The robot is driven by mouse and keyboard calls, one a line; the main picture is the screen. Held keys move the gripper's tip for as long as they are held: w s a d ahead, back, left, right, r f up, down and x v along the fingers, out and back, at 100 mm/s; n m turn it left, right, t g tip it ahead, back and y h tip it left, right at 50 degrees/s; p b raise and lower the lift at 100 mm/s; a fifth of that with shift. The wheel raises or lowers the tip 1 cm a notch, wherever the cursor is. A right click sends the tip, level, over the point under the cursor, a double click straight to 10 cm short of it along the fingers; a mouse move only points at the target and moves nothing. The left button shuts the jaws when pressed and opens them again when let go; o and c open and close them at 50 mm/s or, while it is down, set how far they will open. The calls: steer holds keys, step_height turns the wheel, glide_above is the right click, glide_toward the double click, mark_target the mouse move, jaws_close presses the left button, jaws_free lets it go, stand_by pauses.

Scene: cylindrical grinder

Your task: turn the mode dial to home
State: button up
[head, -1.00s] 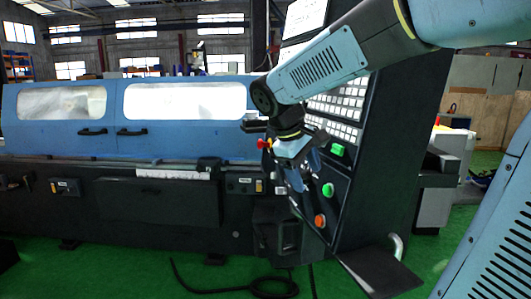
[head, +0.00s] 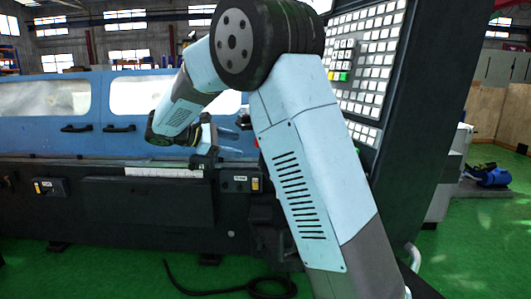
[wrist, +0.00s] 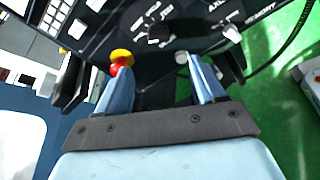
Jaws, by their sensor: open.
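In the wrist view a black dial (wrist: 158,32) with white markings around it sits on the dark control panel (wrist: 190,22), beyond my fingertips. In the head view my gripper (head: 238,128) is left of the console, in front of the blue machine cover. My arm hides the console's dial area there.
A red and yellow button (wrist: 121,60) shows near the left fingertip and a silver knob (wrist: 181,57) near the right one. A keypad of white keys (head: 372,60) covers the upper console. The blue grinder cover (head: 60,105) stands behind. A black cable (head: 225,291) lies on the green floor.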

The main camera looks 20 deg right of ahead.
steer(key=x, duration=1.3)
steer(key=shift+w, duration=0.2)
steer(key=c, duration=1)
steer(key=shift+c, duration=0.2)
steer(key=shift+s+f+m+t+h, duration=0.1)
steer(key=shift+m+t+h, duration=0.2)
steer(key=shift+m, duration=1.35)
steer(key=shift+f+m+t+h, duration=0.15)
steer(key=shift+m+t, duration=0.25)
steer(key=shift+m, duration=1.25)
